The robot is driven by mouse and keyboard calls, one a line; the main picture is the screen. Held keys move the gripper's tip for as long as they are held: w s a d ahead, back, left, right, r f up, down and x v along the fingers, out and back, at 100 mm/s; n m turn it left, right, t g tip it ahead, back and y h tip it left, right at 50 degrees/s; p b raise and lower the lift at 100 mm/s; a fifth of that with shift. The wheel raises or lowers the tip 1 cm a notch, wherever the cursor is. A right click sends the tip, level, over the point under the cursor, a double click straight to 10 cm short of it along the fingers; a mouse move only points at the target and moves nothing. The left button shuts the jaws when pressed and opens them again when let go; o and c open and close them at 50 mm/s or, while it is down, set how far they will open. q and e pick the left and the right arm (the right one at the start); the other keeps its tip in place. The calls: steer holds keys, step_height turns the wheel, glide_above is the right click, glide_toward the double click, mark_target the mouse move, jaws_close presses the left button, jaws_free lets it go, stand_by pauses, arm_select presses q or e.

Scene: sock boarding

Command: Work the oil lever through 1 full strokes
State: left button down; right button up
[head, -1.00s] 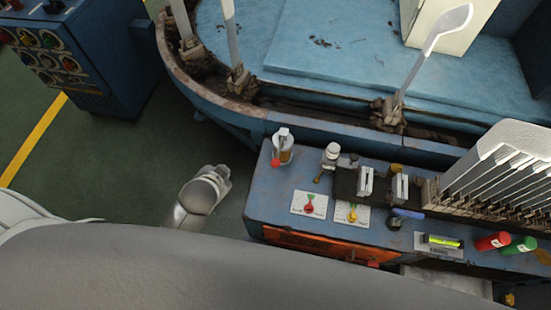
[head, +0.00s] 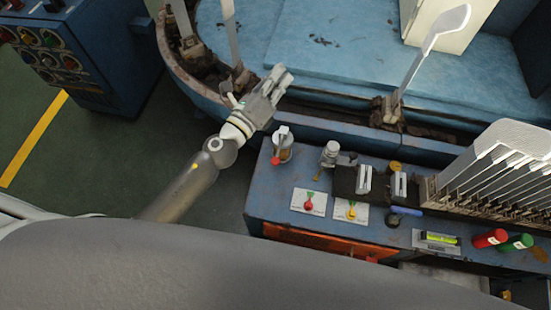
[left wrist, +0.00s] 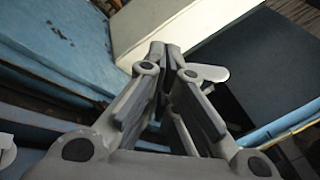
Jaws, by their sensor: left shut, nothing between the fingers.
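A small oiler (head: 282,146) with an amber cup, a pale lever on top and a red knob stands at the left end of the blue bench. I take it to be the one with the oil lever. My left gripper (head: 281,76) is shut and empty. In the head view it appears beyond the oiler, over the edge of the blue machine, and apart from the oiler. Its closed fingers also show in the left wrist view (left wrist: 166,50), where the oiler is not visible. My right gripper is not in view.
A metal fitting (head: 329,153) stands just right of the oiler. A rack of boards (head: 500,165) fills the bench's right side. Dials, a level and red and green cylinders lie along its front.

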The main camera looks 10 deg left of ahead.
arm_select(q)
steer(key=s+d+f+m+g+h, duration=0.1)
steer(key=d+f+m+g+h, duration=0.55)
steer(key=m, duration=0.85)
steer(key=s+a+f+m+g+y, duration=0.1)
steer(key=a+f+m+g+y, duration=0.2)
steer(key=f, duration=0.4)
steer(key=s+a+f+m+g+y, duration=0.1)
steer(key=a+f+m+g+y, duration=0.2)
steer(key=f, duration=0.4)
steer(key=m+g, duration=0.1)
steer(key=m, duration=0.1)
steer(key=shift+f+m, duration=0.35)
steer(key=shift+m, duration=0.05)
steer(key=shift+f+y, duration=0.15)
steer(key=shift+y, duration=0.1)
steer(key=b, duration=0.6)
glide_above(277, 161)
step_height(277, 161, down, 8)
steer(key=shift+r, duration=0.15)
steer(key=shift+f, duration=0.4)
